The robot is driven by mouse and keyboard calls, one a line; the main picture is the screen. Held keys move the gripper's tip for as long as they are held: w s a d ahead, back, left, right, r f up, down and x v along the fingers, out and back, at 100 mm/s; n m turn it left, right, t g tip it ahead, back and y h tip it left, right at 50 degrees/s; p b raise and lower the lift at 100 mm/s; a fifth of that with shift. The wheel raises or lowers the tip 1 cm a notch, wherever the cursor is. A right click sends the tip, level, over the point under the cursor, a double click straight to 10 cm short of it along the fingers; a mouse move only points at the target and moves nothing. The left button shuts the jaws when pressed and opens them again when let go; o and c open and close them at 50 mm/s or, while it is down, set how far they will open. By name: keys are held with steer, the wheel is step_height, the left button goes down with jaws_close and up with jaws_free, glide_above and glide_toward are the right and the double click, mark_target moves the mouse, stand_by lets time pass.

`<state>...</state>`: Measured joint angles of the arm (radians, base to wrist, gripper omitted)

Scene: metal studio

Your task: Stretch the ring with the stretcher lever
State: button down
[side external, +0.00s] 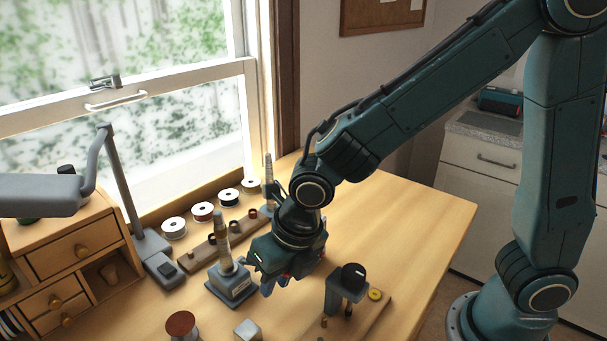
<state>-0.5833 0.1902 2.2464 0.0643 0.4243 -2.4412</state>
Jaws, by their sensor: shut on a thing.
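The ring stretcher is a grey base (232,287) with a pale label, carrying an upright stepped, tapered mandrel (222,243). It stands on the wooden bench at the middle front. My gripper (268,286) is low, right beside the stretcher base on its right side, pointing down. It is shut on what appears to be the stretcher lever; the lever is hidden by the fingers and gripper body. I cannot make out a ring on the mandrel at this size.
A second tapered mandrel (268,170) stands behind my gripper. A wooden strip (200,254) with small dark pieces and several wire spools (203,211) lies by the window. A black-knobbed device (350,280) is at right, a steel block (247,330) in front.

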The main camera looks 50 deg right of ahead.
steer(key=shift+w, duration=0.15)
stand_by(0.4)
steer(key=c, duration=1.3)
jaws_free()
steer(key=shift+o, duration=0.2)
steer(key=shift+r, duration=0.15)
steer(key=v, duration=1.3)
steer(key=shift+s+r, duration=0.2)
steer(key=shift+r, duration=0.05)
steer(key=shift+d, duration=0.1)
